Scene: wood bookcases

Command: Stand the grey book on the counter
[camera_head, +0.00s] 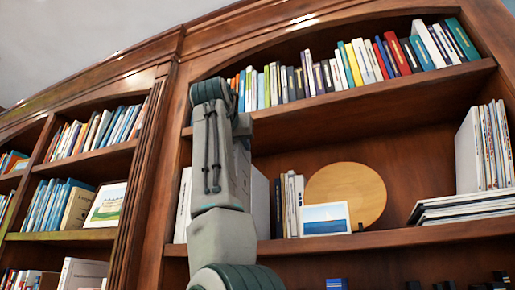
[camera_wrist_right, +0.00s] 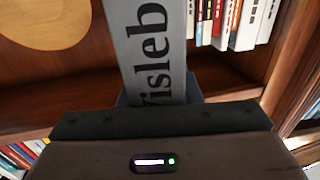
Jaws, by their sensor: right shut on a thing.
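The grey book (camera_wrist_right: 150,50) with large dark letters on its spine stands out from my right gripper (camera_wrist_right: 158,97) in the right wrist view. The gripper is shut on it, with dark finger parts on both sides of the book. Its far end runs out of the top of that view. In the head view my right arm rises in front of the bookcase; its fingers are hidden, and I cannot clearly make out the book there. My left gripper is not in view. I cannot make out the counter in either view.
The bookcase shelf holds a round wooden disc (camera_head: 347,194), a framed picture (camera_head: 325,219), upright white books (camera_head: 291,204) and a stack of flat books (camera_head: 465,206). A long row of books (camera_head: 355,62) fills the shelf above. Another bookcase section with books (camera_head: 102,129) is at left.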

